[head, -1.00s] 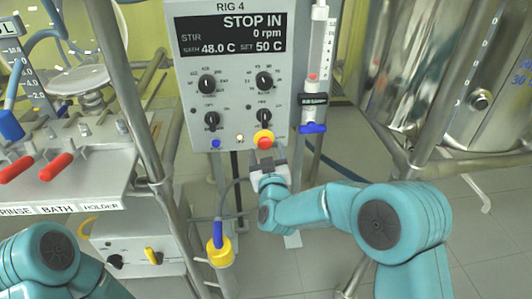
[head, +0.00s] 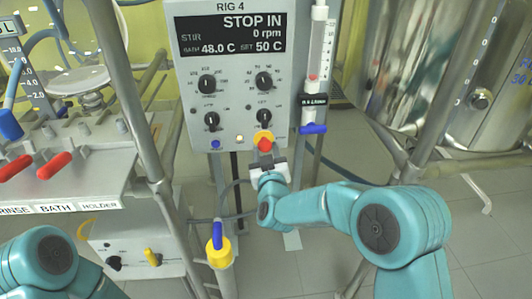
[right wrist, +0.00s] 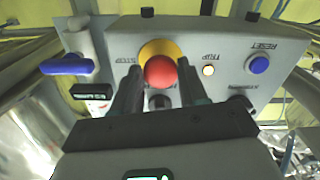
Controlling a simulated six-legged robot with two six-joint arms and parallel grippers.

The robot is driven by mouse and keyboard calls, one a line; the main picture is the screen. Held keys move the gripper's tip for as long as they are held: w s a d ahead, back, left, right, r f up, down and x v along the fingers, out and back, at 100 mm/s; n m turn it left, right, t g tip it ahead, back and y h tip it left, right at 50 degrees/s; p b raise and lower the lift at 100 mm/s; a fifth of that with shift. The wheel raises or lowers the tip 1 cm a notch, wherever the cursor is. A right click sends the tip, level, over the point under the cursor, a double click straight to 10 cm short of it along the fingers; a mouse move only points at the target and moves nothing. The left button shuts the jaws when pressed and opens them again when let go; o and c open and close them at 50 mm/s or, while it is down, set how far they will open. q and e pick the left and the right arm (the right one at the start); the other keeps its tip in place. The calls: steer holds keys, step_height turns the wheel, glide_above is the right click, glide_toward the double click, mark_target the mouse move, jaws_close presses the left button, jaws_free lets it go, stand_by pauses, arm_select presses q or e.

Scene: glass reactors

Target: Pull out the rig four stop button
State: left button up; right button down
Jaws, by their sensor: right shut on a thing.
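The rig four stop button is a red mushroom head on a yellow ring at the bottom edge of the grey RIG 4 control box (head: 200,112). The red stop button (right wrist: 161,72) sits between the two fingers of my right gripper (right wrist: 160,88) in the right wrist view. In the head view my right gripper (head: 266,158) reaches up to the button (head: 264,143) from below and is shut on it. The display (head: 231,35) reads STOP IN, 0 rpm. My left arm shows at the lower left, but its gripper is out of view.
A blue reset button (right wrist: 260,65) and a lit trip lamp (right wrist: 208,70) sit beside the stop button. A syringe-like tube with a blue tap (head: 313,128) hangs just right of the box. Metal posts (head: 150,120) and a steel vessel (head: 485,100) flank it.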

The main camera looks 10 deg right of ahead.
steer(key=shift+s+f, duration=0.1)
steer(key=c, duration=0.6)
jaws_free()
steer(key=shift+s, duration=0.1)
steer(key=shift+s, duration=0.4)
steer(key=s+p, duration=0.2)
steer(key=s, duration=1.3)
steer(key=shift+s, duration=0.2)
steer(key=shift+d, duration=0.1)
